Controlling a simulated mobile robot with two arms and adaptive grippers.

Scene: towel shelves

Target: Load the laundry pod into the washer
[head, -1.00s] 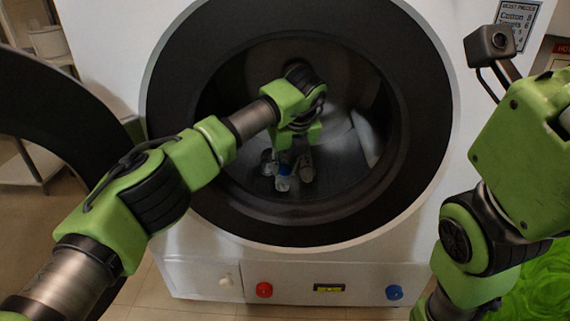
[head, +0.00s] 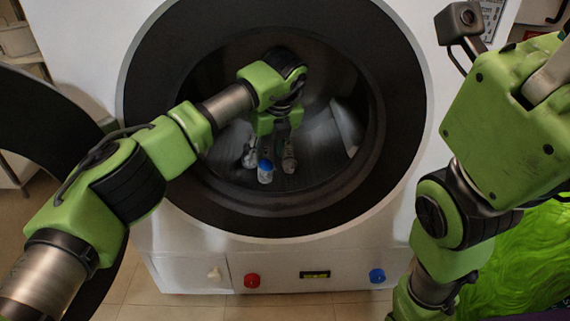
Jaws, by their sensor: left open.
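The washer (head: 290,258) is white with a wide black door ring, and its round door (head: 45,130) stands open at the left. My left arm reaches through the opening. My left gripper (head: 268,163) points down inside the drum (head: 310,115), its fingers spread. The laundry pod (head: 265,172), small, blue and white, shows between and just below the fingertips, near the drum floor; the fingers look apart from it. My right arm stands in front of the washer at the right, and its gripper is out of view.
A pale cloth-like shape (head: 346,125) is at the drum's right side. Below the opening are a drawer with a pale knob (head: 214,273), a red button (head: 252,281), a small display (head: 315,274) and a blue button (head: 377,275). Bright green material (head: 520,255) lies at lower right.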

